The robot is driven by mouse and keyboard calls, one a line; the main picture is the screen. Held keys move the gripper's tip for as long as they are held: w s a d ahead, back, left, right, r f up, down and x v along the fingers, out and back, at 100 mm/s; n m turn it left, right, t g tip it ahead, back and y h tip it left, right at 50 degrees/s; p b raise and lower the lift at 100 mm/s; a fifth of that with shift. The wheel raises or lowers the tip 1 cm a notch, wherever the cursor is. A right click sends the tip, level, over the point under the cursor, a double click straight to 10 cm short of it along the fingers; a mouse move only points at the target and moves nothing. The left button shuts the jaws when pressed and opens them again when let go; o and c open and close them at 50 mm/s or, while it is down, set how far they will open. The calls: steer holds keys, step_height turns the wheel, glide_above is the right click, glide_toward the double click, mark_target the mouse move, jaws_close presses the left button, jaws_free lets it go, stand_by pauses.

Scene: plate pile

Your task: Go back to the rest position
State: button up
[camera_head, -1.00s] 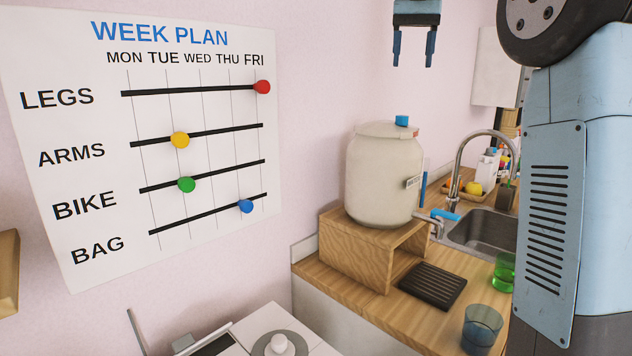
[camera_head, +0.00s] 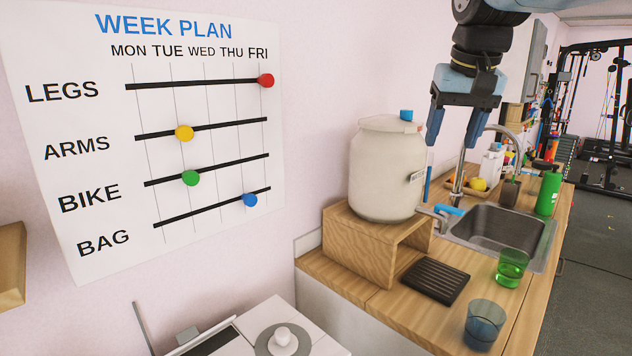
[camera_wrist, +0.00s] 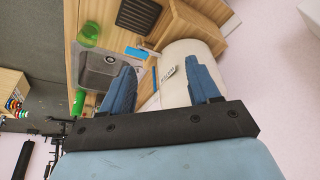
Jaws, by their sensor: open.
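My gripper (camera_head: 453,122) hangs in the air at the upper right of the head view, fingers pointing down. Its two blue fingers are spread and nothing is between them. In the head view it appears just right of the cream dispenser (camera_head: 383,175), which stands on a wooden box stand (camera_head: 358,247). The wrist view shows the open fingers (camera_wrist: 160,88) with the dispenser (camera_wrist: 185,62) and counter beyond them. I cannot tell the exact gap between gripper and dispenser.
The counter holds a sink (camera_head: 500,232), a tap (camera_head: 462,170), a black drip tray (camera_head: 435,281), a green glass (camera_head: 512,267), a blue glass (camera_head: 484,323) and a green bottle (camera_head: 548,192). A week plan board (camera_head: 150,130) hangs on the left wall. Gym equipment stands far right.

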steer(key=s+f+n+t, duration=0.1)
steer(key=s+f, duration=1)
steer(key=f, duration=0.3)
steer(key=shift+d+f+t, duration=0.3)
steer(key=shift+f, duration=0.1)
steer(key=shift+s, duration=0.1)
